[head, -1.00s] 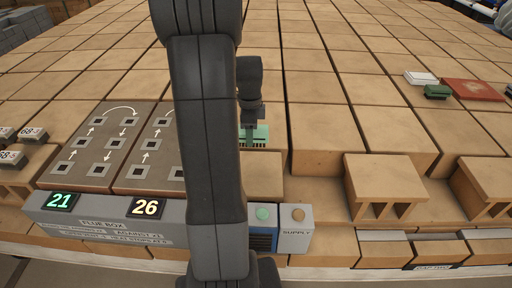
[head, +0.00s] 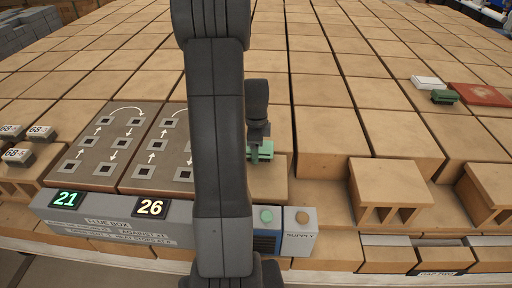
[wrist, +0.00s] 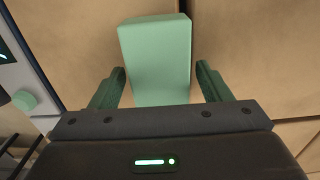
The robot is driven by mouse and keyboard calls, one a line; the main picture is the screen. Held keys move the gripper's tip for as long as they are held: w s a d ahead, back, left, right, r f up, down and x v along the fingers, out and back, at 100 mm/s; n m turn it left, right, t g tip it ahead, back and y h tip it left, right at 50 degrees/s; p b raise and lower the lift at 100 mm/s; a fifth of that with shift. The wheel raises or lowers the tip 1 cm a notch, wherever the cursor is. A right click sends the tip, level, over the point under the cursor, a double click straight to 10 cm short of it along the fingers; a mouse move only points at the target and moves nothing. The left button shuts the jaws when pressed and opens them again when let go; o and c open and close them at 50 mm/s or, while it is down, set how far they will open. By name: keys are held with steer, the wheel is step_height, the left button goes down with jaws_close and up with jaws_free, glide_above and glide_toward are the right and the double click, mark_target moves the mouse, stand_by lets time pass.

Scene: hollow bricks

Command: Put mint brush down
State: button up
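The mint brush (head: 267,147) is at the front of the bricks, just right of my arm in the head view. In the wrist view the mint brush (wrist: 158,62) shows as a pale green block between my fingers. My gripper (head: 258,152) points down at it, and my arm hides part of that area. In the wrist view my gripper (wrist: 161,74) has its two dark green fingers on either side of the block, with narrow gaps beside it, so it looks open. The brush's bristles are not visible now. Whether it rests fully on the brick below is hard to tell.
A dark green brush (head: 444,97), a white block (head: 427,82) and a red plate (head: 482,95) lie at the right.

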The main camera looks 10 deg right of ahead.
steer(key=shift+r, duration=0.1)
step_height(320, 180, up, 12)
stand_by(0.6)
step_height(320, 180, down, 12)
steer(key=shift+w+r, duration=0.15)
steer(key=shift+r, duration=1.55)
